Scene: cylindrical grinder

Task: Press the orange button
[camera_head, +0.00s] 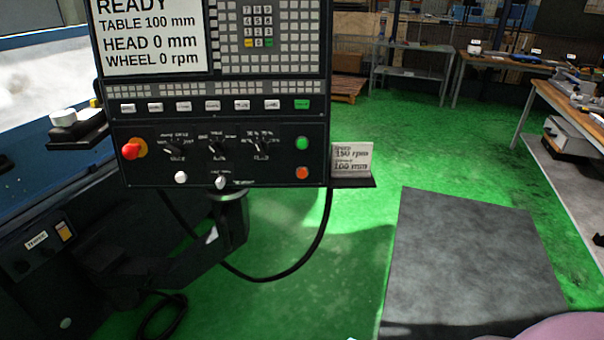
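The orange button (302,173) is a small round button at the lower right of the black control panel (270,178), in the head view. A green button (302,143) sits directly above it. The screen (150,40) reads READY, TABLE 100 mm, HEAD 0 mm, WHEEL 0 rpm. Nothing covers the orange button. Neither of my grippers shows in the head view.
A black cable (300,262) loops below. A grey mat (470,260) lies on the green floor at the right. Workbenches (575,110) stand farther back.

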